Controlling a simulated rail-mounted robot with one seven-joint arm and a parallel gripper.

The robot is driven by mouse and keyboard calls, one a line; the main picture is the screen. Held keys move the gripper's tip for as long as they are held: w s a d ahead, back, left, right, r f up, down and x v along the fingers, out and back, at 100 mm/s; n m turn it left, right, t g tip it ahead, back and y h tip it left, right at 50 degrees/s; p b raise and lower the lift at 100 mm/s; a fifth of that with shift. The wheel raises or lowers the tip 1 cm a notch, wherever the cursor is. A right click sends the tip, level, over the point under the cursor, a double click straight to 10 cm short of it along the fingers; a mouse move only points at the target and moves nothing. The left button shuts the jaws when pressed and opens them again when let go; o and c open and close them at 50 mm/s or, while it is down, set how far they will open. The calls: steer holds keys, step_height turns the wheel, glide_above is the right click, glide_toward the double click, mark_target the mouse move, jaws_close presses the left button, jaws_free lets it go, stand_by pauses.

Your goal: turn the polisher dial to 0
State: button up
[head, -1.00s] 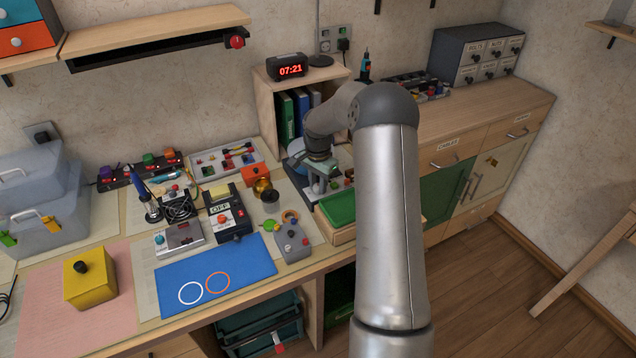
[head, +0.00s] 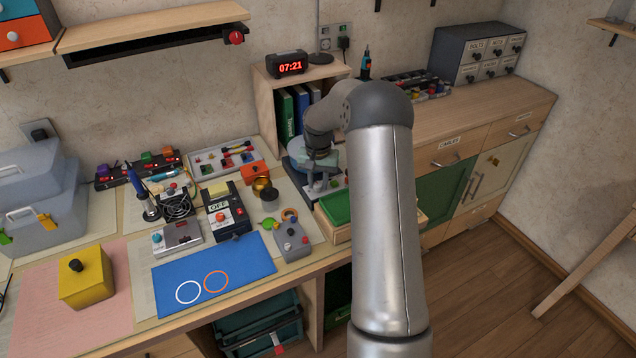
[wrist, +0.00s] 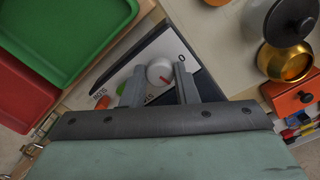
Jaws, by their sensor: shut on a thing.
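The polisher dial (wrist: 160,71) is a round white knob with a red mark on its face, seen in the wrist view. It sits on a pale panel with printed marks and green and orange spots, partly covered by my fingers. My gripper (wrist: 161,75) has one finger on each side of the dial and is shut on it. The red mark points toward the lower right of the wrist picture. In the head view the polisher (head: 322,181) stands at the right end of the bench, and my arm hides its dial and my fingertips.
A green tray (wrist: 75,28) and a red tray (wrist: 22,95) lie to the left in the wrist view. A brass pot (wrist: 286,62) and an orange box (wrist: 292,97) are to the right. In the head view, a grey box with knobs (head: 290,240) stands left of the green tray.

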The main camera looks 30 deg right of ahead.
mark_target(318, 184)
steer(key=n, duration=0.5)
steer(key=shift+n+b, duration=0.3)
steer(key=shift+b, duration=0.05)
steer(key=n, duration=0.5)
steer(key=shift+r+n, duration=0.1)
steer(key=shift+n, duration=0.3)
steer(key=shift+w, duration=0.1)
steer(key=o, duration=1)
step_height(318, 184, up, 17)
steer(key=shift+r+b, duration=0.2)
steer(key=shift+b, duration=0.2)
